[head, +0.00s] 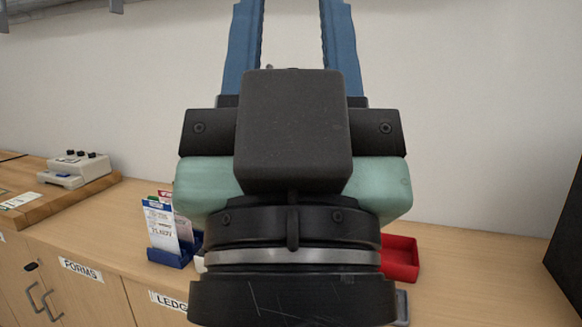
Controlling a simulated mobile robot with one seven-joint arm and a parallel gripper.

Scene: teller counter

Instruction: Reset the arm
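My gripper (293,28) fills the middle of the head view, close to the camera and above the counter. Its two blue fingers point up and stand wide apart, with only the pale wall showing between them. The fingertips are cut off by the top edge. My wrist and the gripper's body hide the middle of the counter.
The wooden counter (470,275) runs across below. A grey device (75,168) stands on the raised left part. A blue holder with cards (168,235) and a red tray (402,258) are partly hidden behind my gripper. A dark object (567,240) stands at the right edge.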

